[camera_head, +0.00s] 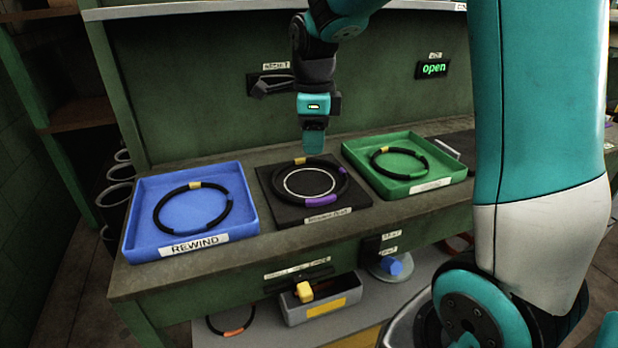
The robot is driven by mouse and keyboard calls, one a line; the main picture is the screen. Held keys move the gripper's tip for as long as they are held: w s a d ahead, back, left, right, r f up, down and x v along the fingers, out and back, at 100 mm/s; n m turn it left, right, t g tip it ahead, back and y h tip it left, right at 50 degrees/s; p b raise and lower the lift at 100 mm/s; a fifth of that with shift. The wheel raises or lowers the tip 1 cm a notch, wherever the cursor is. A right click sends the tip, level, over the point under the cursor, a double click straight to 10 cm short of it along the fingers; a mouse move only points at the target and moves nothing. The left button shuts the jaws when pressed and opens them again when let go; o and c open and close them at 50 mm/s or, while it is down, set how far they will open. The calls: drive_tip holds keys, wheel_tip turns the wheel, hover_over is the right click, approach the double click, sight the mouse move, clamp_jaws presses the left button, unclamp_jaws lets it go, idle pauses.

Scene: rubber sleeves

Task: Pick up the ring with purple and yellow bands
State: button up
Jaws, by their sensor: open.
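The ring with purple and yellow bands (321,200) is black and lies flat on the dark square plate (284,214) in the middle of the bench. Its yellow band is at the far side; purple bands are at the near side and the right. A thin white circle (309,195) shows on the plate inside the ring. My gripper (313,150) points down above the ring's far edge, just right of the yellow band. It is open and appears empty. The finger gap is hard to see from here.
A blue tray (247,214) labelled REWIND stands left with a black-and-yellow ring (158,213). A green tray (452,176) stands right with another ring (386,173). A lit "open" sign (434,69) is on the back wall. A grey bin (322,311) is below the bench.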

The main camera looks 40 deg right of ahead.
drive_tip(key=p, duration=0.1)
hover_over(314, 200)
drive_tip(key=f, duration=0.9)
drive_tip(key=shift+s+a+f, duration=0.1)
drive_tip(key=shift+a+f, duration=0.05)
drive_tip(key=shift+a, duration=0.05)
drive_tip(key=shift+d+f+p, duration=0.2)
drive_tip(key=shift+f+p, duration=0.5)
drive_tip(key=shift+f, duration=2)
clamp_jaws()
